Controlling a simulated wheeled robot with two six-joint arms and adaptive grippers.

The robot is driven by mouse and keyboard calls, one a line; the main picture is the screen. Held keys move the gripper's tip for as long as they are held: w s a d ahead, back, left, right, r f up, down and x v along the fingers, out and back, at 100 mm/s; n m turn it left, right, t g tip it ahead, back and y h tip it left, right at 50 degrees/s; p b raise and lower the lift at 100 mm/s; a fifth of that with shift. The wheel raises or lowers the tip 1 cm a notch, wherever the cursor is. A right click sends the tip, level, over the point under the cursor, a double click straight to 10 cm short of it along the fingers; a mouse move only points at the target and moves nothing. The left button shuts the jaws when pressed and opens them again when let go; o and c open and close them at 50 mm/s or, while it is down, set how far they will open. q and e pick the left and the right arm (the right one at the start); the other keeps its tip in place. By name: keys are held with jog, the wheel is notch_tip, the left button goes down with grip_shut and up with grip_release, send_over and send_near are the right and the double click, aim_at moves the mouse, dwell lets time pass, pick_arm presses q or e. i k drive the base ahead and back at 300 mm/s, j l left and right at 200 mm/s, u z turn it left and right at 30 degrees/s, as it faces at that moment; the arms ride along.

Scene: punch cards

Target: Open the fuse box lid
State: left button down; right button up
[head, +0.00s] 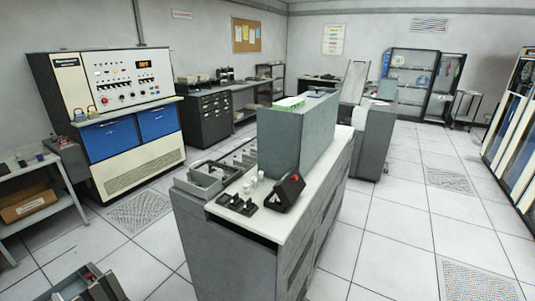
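No object is clearly marked as a fuse box. A small dark box with a tilted face and a red spot (287,192) stands near the front end of the grey counter (301,222). It is too small to tell whether this is the fuse box or how its lid stands. Small white cylinders (253,182) stand to its left, beside a low black holder (237,204).
An open grey tray (198,180) sits on the counter's left edge. A tall grey-green cabinet (290,140) rises behind it. A console with blue panels (107,140) and a white shelf table (36,200) stand left. Tiled floor is free right of the counter.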

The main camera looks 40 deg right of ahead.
aim_at(288, 189)
jog(key=l, duration=0.7)
jog(key=i+l+z, duration=0.1)
jog(key=l, duration=1.35)
jog(key=i+l+z, duration=0.1)
jog(key=l, duration=0.6)
jog(key=l+z, duration=0.25)
jog(key=z, duration=0.2)
jog(key=i+l+z, duration=0.1)
jog(key=l+z, duration=0.15)
jog(key=z, duration=0.2)
jog(key=i+l+z, duration=0.1)
jog(key=l+z, duration=0.15)
jog(key=z, duration=1.05)
jog(key=l+z, duration=0.1)
jog(key=z, duration=0.8)
jog(key=i+z, duration=0.1)
jog(key=z, duration=1.65)
jog(key=j+z, duration=0.1)
jog(key=z, duration=1.7)
jog(key=j+z, duration=0.15)
jog(key=z, duration=1.65)
